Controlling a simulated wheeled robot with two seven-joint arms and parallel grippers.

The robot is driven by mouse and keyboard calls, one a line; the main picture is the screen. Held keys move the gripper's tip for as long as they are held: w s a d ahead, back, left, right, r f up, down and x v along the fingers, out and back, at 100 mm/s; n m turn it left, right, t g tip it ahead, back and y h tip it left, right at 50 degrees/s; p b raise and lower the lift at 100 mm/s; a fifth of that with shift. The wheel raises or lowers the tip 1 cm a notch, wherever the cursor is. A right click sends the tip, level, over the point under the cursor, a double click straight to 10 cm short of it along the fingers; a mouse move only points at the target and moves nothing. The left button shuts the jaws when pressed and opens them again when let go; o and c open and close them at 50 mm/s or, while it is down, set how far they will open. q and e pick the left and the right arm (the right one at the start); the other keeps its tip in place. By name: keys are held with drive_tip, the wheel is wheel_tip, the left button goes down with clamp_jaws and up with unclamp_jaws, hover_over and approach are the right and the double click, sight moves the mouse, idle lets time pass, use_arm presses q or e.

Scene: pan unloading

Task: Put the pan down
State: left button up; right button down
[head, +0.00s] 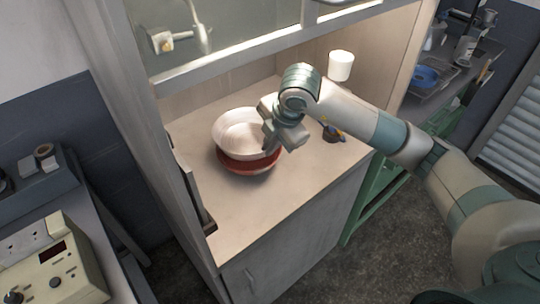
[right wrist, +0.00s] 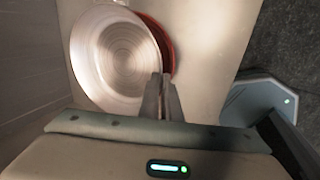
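The silver pan (head: 240,131) is over a red dish (head: 250,164) on the wooden counter. In the right wrist view the pan (right wrist: 112,58) fills the upper left, and a strip of the red dish (right wrist: 166,42) shows past its right rim. My right gripper (head: 271,146) is at the pan's right side. In the right wrist view its fingers (right wrist: 161,84) are close together at the pan's lower right rim and look shut on it. The fingers hide the grasped part. Whether the pan touches the red dish is unclear. My left gripper is not in view.
The counter (head: 225,210) has clear room in front of the dish. A white cup-like object (head: 341,66) and a small dark holder (head: 332,134) are on the right. The cabinet's side panels and overhead frame (head: 240,50) enclose the space.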

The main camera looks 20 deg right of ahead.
wheel_tip(320, 180, down, 4)
drive_tip(key=shift+r+p, duration=0.1)
drive_tip(key=shift+p, duration=0.9)
drive_tip(key=shift+f, duration=0.3)
drive_tip(key=c, duration=2)
unclamp_jaws()
drive_tip(key=shift+r, duration=0.1)
